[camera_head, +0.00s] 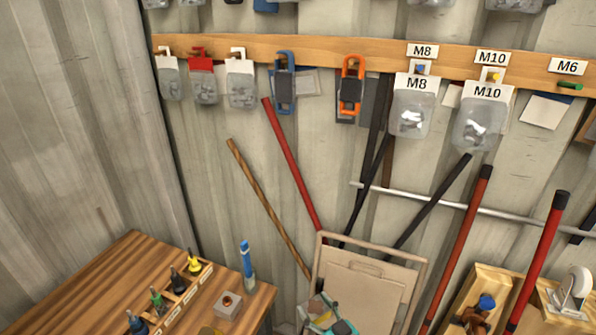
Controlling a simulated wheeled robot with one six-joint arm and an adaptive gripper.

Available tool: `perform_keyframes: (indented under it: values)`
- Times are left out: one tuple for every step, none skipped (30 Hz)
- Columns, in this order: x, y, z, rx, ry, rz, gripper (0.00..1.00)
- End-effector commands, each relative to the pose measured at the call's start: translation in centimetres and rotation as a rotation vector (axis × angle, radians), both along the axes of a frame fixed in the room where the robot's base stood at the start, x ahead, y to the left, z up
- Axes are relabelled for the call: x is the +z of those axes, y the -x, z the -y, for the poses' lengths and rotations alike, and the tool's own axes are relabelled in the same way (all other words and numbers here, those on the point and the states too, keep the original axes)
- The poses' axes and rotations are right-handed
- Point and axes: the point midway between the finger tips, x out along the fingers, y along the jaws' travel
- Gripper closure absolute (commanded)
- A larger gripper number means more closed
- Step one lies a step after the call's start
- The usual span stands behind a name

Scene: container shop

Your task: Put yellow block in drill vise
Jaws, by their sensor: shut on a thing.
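My gripper is not in view. I cannot make out a yellow block for certain in the head view. No drill vise can be made out. A grey metal cube (229,306) with a round copper-coloured spot on top sits near the table's right side.
A rack (180,300) of coloured-handled tools and a blue bottle-like item (247,265) stand on the table. A beige folding panel (370,285), a teal-and-black object (325,318), and wooden boxes (463,300) are right of it. Long poles (290,165) lean on the wall.

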Motion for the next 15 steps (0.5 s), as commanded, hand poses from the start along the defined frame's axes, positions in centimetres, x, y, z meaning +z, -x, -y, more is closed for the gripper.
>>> perform_keyframes:
  values:
    - [-0.4, -0.3, 2.4, -0.045, -0.001, 0.001, 1.00]
    - [-0.6, -0.4, 3.6, -0.067, 0.000, 0.000, 1.00]
    - [-0.9, -0.5, 5.1, -0.096, 0.000, 0.000, 1.00]
    - [-1.2, -0.6, 6.2, -0.116, 0.000, -0.001, 1.00]
    - [-1.4, -0.6, 7.2, -0.135, 0.000, -0.001, 1.00]
    - [-1.7, -0.6, 8.5, -0.160, 0.001, -0.002, 1.00]
    - [-1.9, -0.6, 9.3, -0.177, 0.002, -0.002, 1.00]
    - [-2.1, -0.5, 10.2, -0.193, 0.002, -0.003, 1.00]
    - [-2.3, -0.5, 11.1, -0.210, 0.002, -0.004, 1.00]
    - [-2.4, -0.4, 11.7, -0.222, 0.002, -0.004, 1.00]
    - [-2.5, -0.4, 12.2, -0.232, 0.001, -0.004, 1.00]
    - [-2.7, -0.3, 12.8, -0.243, 0.002, -0.005, 1.00]
    - [-2.7, -0.3, 13.2, -0.251, 0.002, -0.005, 1.00]
    - [-2.8, -0.3, 13.5, -0.256, 0.002, -0.005, 1.00]
    - [-2.9, -0.2, 13.7, -0.260, 0.004, -0.005, 1.00]
